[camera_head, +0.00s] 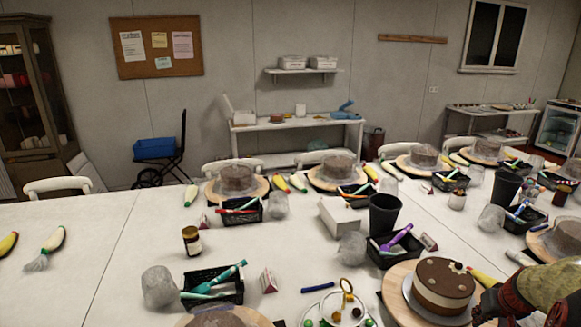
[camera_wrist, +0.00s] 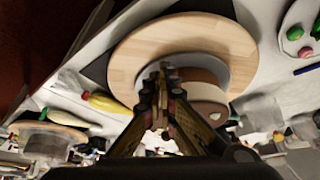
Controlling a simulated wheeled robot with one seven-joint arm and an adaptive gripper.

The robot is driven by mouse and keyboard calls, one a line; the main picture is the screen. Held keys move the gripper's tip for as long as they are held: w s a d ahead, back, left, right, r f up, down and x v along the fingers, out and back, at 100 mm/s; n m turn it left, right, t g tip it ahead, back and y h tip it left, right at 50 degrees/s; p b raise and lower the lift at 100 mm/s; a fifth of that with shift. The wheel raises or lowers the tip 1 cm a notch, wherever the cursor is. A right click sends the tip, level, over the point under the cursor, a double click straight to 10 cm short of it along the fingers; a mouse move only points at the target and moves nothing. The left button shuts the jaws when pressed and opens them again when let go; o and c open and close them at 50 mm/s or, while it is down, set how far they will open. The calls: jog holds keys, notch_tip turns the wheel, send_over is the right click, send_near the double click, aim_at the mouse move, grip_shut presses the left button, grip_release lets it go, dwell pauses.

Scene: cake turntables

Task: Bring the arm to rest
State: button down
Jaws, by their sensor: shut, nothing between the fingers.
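My gripper (camera_wrist: 163,75) is shut and empty in the wrist view, its fingertips together in front of a round wooden turntable (camera_wrist: 140,45). A brown and cream layered cake (camera_wrist: 208,90) stands on that turntable, partly hidden behind my fingers. In the head view the cake (camera_head: 440,283) and the turntable (camera_head: 397,289) are at the lower right. Part of my arm shows just right of the cake, at the picture's edge. I cannot tell whether the fingers touch the cake or turntable.
Covered cakes on turntables (camera_head: 210,190) line the long white table (camera_head: 85,240). Black baskets (camera_head: 220,290), a black cup (camera_head: 384,213), a white box (camera_head: 340,215) and a brown jar (camera_head: 191,241) stand among them. The table's left part is mostly clear.

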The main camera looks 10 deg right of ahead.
jog(key=s+a+m+g+y, duration=0.25)
jog(key=s+a, duration=0.35)
jog(key=a, duration=0.4)
jog(key=s+a+r+n+t, duration=0.1)
jog(key=a+r, duration=0.4)
jog(key=a, duration=0.6)
jog(key=s+a+r+n+t+p, duration=0.1)
jog(key=s+a+r+n, duration=0.2)
jog(key=a+r, duration=0.3)
jog(key=s+a+r+n+t, duration=0.1)
jog(key=s+a+r+n, duration=0.2)
jog(key=a, duration=1.3)
notch_tip(320, 180, up, 3)
jog(key=shift+r+n+p, duration=0.2)
jog(key=shift+n+p, duration=0.15)
jog(key=shift+n, duration=0.1)
